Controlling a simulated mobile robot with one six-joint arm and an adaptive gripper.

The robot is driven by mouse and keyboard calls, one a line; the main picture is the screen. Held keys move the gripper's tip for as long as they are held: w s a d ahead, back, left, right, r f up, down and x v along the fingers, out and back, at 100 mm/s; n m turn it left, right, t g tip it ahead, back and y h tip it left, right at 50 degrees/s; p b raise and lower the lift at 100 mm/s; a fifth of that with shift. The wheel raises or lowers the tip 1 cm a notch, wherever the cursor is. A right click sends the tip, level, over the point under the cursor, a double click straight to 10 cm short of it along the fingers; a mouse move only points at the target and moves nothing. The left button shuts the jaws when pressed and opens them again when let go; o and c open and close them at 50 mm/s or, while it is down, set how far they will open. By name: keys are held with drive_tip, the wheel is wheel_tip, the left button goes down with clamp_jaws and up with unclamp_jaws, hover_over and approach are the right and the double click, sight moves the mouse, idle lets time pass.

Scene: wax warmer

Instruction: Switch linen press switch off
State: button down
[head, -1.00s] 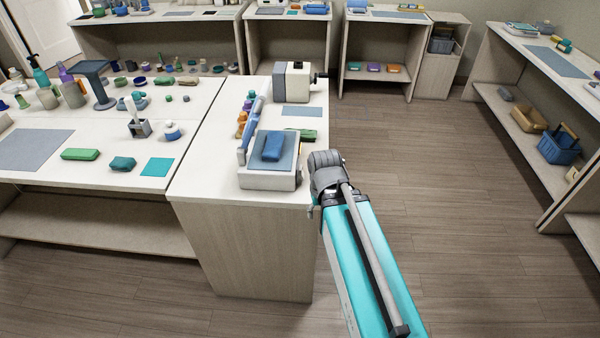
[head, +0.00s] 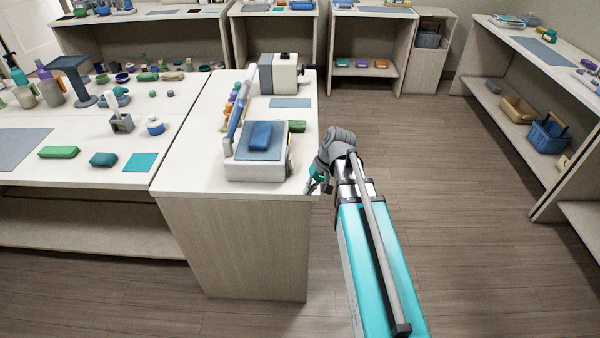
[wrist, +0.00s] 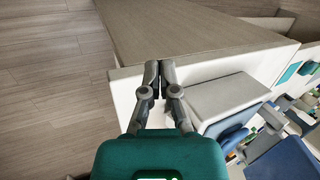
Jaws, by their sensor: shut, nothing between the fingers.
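The linen press (head: 256,171) is a low pale box with a grey-blue top, a blue folded cloth (head: 260,135) on it and a raised blue lid (head: 237,115) at its left. It stands near the front right corner of the white counter. In the wrist view its pale body (wrist: 228,97) is right of my fingers. A small detail shows on its right side, too small to tell as the switch or its position. My gripper (head: 310,188) is shut and empty, at the counter's right edge, apart from the press. It also shows in the wrist view (wrist: 158,66).
A white and grey machine (head: 280,74) with a side knob stands behind the press. A green item (head: 297,126) lies behind the press's right corner. The counter (head: 215,180) has a front right corner close to my gripper. The floor to the right is clear.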

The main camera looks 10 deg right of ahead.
sight(300, 170)
drive_tip(key=w+d+y+b, duration=0.1)
drive_tip(key=w+b, duration=0.1)
drive_tip(key=w+d+f+t+y+b, duration=0.1)
drive_tip(key=w+d+y+b, duration=0.1)
drive_tip(key=w, duration=0.1)
drive_tip(key=w+d+f+m+y+b, duration=0.1)
drive_tip(key=w+d, duration=0.1)
drive_tip(key=w, duration=0.1)
drive_tip(key=shift+w+d+f+y+b, duration=0.2)
drive_tip(key=shift+y+b, duration=0.1)
drive_tip(key=shift+b, duration=0.1)
drive_tip(key=w+d+r+t+y+b, duration=0.1)
drive_tip(key=w+d+y+b, duration=0.3)
drive_tip(key=d, duration=0.4)
drive_tip(key=shift+w+d+r+m+t+b, duration=0.15)
drive_tip(key=shift+w+d+m+t+b, duration=0.3)
drive_tip(key=shift+w+t, duration=0.35)
drive_tip(key=shift+a, duration=0.2)
drive_tip(key=b+x, duration=0.4)
drive_tip(key=x, duration=1)
drive_tip(key=shift+b, duration=0.35)
drive_tip(key=shift+a, duration=0.1)
drive_tip(key=shift+a+n+b, duration=0.25)
drive_tip(key=shift+b, duration=0.1)
drive_tip(key=shift+d, duration=0.3)
